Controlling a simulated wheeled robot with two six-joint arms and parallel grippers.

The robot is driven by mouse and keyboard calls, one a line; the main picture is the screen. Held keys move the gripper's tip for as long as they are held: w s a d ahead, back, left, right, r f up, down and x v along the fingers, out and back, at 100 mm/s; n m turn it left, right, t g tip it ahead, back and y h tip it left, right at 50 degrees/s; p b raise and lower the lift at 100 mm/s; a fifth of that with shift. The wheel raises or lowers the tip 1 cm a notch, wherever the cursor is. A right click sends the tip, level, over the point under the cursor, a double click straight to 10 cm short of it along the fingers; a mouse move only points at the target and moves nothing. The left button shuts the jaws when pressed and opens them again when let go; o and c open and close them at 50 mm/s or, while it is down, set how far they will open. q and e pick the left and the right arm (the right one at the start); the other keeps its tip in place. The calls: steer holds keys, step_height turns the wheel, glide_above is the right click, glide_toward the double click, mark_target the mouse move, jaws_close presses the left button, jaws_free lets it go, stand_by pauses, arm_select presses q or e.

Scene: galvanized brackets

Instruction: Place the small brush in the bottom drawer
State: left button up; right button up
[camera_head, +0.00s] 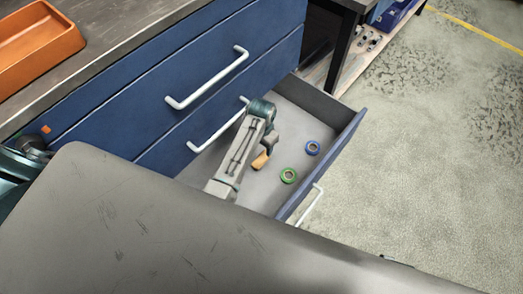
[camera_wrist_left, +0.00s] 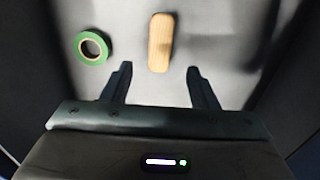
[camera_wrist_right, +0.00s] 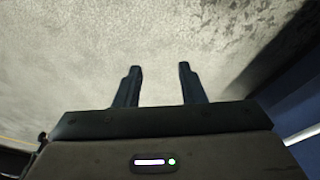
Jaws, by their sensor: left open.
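The small brush (camera_head: 261,160) shows as a light wooden, round-ended piece inside the open bottom drawer (camera_head: 235,190); no bristles can be seen. In the left wrist view the brush (camera_wrist_left: 160,42) lies on the drawer floor, its near end in line with the gap between my fingertips. My left gripper (camera_head: 271,142) reaches into the drawer just above the brush. It is open, with nothing clasped. My right gripper (camera_wrist_right: 160,68) has its fingers apart and empty, over bare concrete floor, away from the drawer.
Two closed blue drawers (camera_head: 210,75) are above. An orange tray (camera_head: 38,45) sits on the worktop. The floor (camera_head: 430,150) at right is clear.

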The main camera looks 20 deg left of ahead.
arm_select(q)
steer(key=shift+n+t+y, duration=0.3)
steer(key=shift+n+t, duration=0.1)
steer(key=shift+n, duration=0.4)
steer(key=s+a+f, duration=0.1)
steer(key=s, duration=0.2)
steer(key=s+a+f, duration=0.1)
steer(key=s+a, duration=0.1)
steer(key=s, duration=0.2)
steer(key=s+a+f, duration=0.2)
steer(key=s, duration=0.2)
steer(key=shift+s+a, duration=0.1)
steer(key=shift+a, duration=0.05)
steer(key=shift+n+t, duration=0.8)
steer(key=s+a, duration=0.1)
steer(key=s, duration=0.4)
steer(key=s+a+f, duration=0.1)
steer(key=s+a, duration=0.1)
steer(key=s, duration=0.2)
steer(key=s+a, duration=0.1)
steer(key=s, duration=0.4)
steer(key=shift+s+a+f, duration=0.25)
steer(key=shift+s+a, duration=0.05)
steer(key=shift+s, duration=0.05)
